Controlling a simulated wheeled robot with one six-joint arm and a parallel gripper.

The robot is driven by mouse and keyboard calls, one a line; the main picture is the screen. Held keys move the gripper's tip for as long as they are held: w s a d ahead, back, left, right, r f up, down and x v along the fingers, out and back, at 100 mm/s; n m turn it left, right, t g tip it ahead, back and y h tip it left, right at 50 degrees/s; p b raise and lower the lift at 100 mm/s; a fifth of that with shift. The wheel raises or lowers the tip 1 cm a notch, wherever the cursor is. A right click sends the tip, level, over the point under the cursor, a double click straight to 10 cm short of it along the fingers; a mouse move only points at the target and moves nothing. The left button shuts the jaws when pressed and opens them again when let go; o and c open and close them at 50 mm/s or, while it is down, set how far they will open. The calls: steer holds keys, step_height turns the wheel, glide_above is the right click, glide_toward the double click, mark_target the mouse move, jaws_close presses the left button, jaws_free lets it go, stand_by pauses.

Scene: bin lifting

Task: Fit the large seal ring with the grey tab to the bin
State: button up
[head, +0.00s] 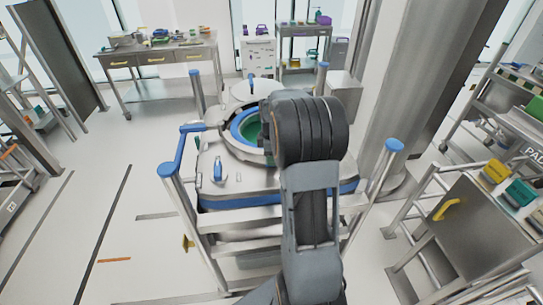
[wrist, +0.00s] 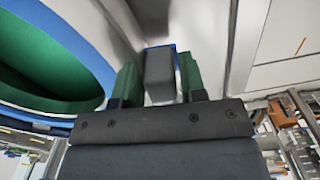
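The bin (head: 235,178) is a pale vessel inside a metal frame, with a round opening at the top. A blue ring (head: 238,124) lines the opening, and the inside is green; the blue ring also shows at the left of the wrist view (wrist: 93,42). A grey tab (wrist: 160,76) with a blue edge lies between the green fingers of my gripper (wrist: 157,82). The fingers stand apart on either side of the tab, with a narrow light gap beside it. How the tab joins the ring is hidden. In the head view my arm hides the gripper and the opening's right side.
Blue-capped posts (head: 394,146) and metal rails surround the bin. A steel cabinet (head: 480,225) stands at the right, near a large column (head: 425,80). A workbench (head: 160,55) stands at the back left. The floor at left is mostly clear.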

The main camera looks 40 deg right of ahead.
steer(key=o, duration=0.3)
steer(key=shift+o, duration=0.2)
step_height(320, 180, up, 14)
steer(key=b, duration=0.1)
stand_by(0.4)
steer(key=shift+f, duration=0.1)
stand_by(0.4)
steer(key=f+m, duration=0.1)
steer(key=m, duration=0.1)
steer(key=f+m, duration=0.1)
steer(key=m, duration=0.1)
steer(key=a+f+m, duration=0.1)
steer(key=m, duration=0.1)
steer(key=shift+s+f, duration=0.35)
steer(key=shift+s, duration=0.05)
steer(key=s+a+f+m+t, duration=0.1)
steer(key=s+a+m+t, duration=0.3)
steer(key=s+a, duration=1.1)
steer(key=a+m, duration=0.1)
steer(key=a, duration=0.2)
steer(key=shift+s+a+f+t, duration=0.15)
steer(key=shift+a+f+t, duration=0.15)
